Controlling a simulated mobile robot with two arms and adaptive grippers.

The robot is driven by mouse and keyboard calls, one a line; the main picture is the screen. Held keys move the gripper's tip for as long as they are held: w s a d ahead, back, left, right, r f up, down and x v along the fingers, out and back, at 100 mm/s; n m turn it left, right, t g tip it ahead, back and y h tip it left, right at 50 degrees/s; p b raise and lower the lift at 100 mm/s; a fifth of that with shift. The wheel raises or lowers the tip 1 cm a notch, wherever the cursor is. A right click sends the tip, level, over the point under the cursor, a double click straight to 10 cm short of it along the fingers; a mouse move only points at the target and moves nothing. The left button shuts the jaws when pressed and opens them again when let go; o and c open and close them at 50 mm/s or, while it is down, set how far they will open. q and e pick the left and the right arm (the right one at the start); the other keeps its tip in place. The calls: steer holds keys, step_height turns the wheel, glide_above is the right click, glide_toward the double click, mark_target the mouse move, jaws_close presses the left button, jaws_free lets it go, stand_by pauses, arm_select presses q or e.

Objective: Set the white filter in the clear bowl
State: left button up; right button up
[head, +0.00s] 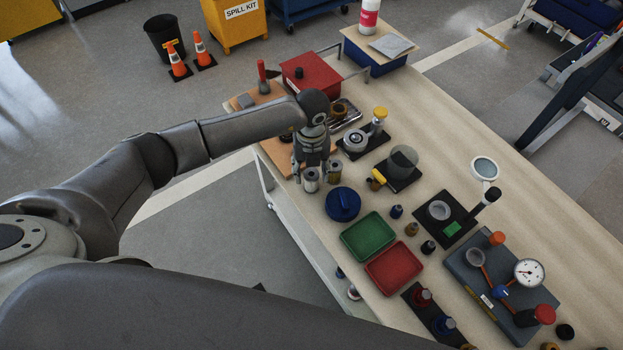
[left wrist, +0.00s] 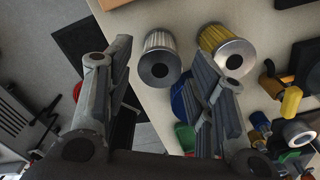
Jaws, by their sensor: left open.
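The white filter (left wrist: 160,57), a short pleated cylinder with a metal end cap, stands on the workbench near its left edge. It also shows in the head view (head: 311,181), partly under my left gripper. A similar yellow filter (left wrist: 227,50) stands close to its right, also seen in the head view (head: 335,170). My left gripper (head: 311,164) is open just above the white filter; in the left wrist view its fingers (left wrist: 158,72) are spread, with the filter ahead between their tips. The clear bowl (head: 403,160) appears as a see-through round piece on a black base with a yellow handle.
A blue round container (head: 343,204), a green tray (head: 369,237) and a red tray (head: 393,268) stand nearer. A yellow-topped device (head: 378,118) is behind the filters. A gauge block (head: 497,285) stands at right. Bare bench top lies beyond the clear bowl.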

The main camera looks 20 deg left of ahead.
mark_target(312, 174)
arm_select(q)
steer(key=c, duration=0.8)
steer(key=shift+r+p, duration=2.2)
steer(key=shift+r, duration=0.8)
